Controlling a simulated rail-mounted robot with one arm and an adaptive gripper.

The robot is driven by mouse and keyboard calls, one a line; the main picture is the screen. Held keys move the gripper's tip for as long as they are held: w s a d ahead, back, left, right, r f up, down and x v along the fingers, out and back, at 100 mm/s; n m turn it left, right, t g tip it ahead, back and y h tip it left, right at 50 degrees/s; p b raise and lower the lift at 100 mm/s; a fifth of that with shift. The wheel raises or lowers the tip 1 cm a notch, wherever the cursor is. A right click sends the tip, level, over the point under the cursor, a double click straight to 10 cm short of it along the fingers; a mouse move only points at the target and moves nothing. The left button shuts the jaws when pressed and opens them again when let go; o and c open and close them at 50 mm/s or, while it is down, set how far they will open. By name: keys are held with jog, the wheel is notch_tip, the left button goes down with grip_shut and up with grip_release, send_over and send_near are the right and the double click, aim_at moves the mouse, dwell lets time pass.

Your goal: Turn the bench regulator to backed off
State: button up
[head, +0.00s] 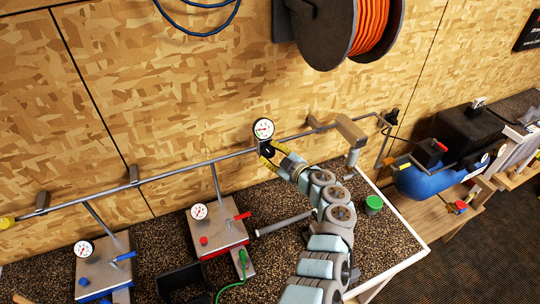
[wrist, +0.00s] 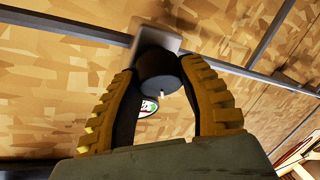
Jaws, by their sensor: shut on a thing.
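The bench regulator (head: 266,151) sits on the grey pipe along the wooden wall, below a round white gauge (head: 264,129). In the wrist view its dark round knob (wrist: 159,75) has a small white mark on its face, and part of the gauge (wrist: 149,106) shows below it. My gripper (wrist: 163,90) has yellow ribbed fingers, shut on the knob from both sides. In the head view my gripper (head: 268,155) reaches the regulator from the lower right, and its fingers partly cover the knob. The gauge reading is too small to tell.
The pipe (head: 180,170) runs along the wall above the bench. A red-based station (head: 217,229) and a blue-based station (head: 104,265) stand on the dark speckled bench top. A green-lidded jar (head: 373,205) is right of my arm. An orange hose reel (head: 370,30) hangs above.

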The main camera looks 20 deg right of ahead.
jog(key=shift+f+n+g, duration=0.15)
jog(key=shift+n+g, duration=0.15)
jog(key=shift+n, duration=0.3)
jog(key=o, duration=1.2)
jog(key=shift+v, duration=6)
